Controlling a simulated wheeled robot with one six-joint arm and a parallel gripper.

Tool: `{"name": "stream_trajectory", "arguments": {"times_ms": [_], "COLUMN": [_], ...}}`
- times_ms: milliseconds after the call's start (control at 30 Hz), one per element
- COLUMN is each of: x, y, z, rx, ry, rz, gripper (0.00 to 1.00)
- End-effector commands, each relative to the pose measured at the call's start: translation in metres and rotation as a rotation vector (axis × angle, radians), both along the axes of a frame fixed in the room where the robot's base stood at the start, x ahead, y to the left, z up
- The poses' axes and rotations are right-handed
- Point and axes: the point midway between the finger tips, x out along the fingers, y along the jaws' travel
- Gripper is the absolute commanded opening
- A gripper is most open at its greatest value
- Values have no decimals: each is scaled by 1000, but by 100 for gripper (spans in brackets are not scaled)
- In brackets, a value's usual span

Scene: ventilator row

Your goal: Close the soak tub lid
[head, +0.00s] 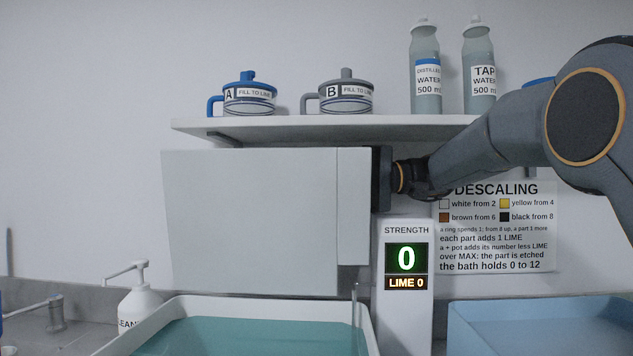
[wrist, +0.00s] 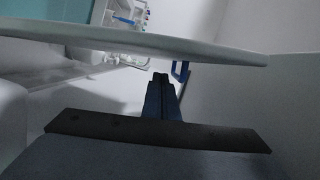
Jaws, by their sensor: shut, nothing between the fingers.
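The soak tub (head: 363,325) has a pale rim and holds teal liquid, at the bottom of the head view. Its lid seems to be the large pale panel (head: 250,220) standing upright over the tub, so the tub is open. My gripper (wrist: 160,78) is shut and empty in the wrist view. In the head view its dark body is at the panel's right edge, and the fingers are hidden by the panel. A pale slab (wrist: 150,40) crosses the wrist view close to the fingers; I cannot tell whether they touch it.
A shelf (head: 300,128) above the panel holds two pots, A (head: 250,98) and B (head: 346,97), and two bottles. A strength display (head: 406,258) reads 0 right of the panel. A blue tray (head: 540,322) is at lower right, a pump bottle (head: 139,302) at lower left.

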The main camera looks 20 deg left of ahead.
Motion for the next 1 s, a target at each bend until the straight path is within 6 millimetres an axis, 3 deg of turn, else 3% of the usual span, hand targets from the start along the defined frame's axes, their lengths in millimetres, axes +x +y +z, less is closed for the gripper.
{"name": "stream_trajectory", "arguments": {"times_ms": [200, 400, 1000], "x": [-22, -34, -39], "y": [34, 55, 61], "z": [-1, -3, -3], "rx": [0, 0, 2], "ry": [1, 1, -5], "rz": [3, -1, -3], "gripper": [0, 0, 0]}}
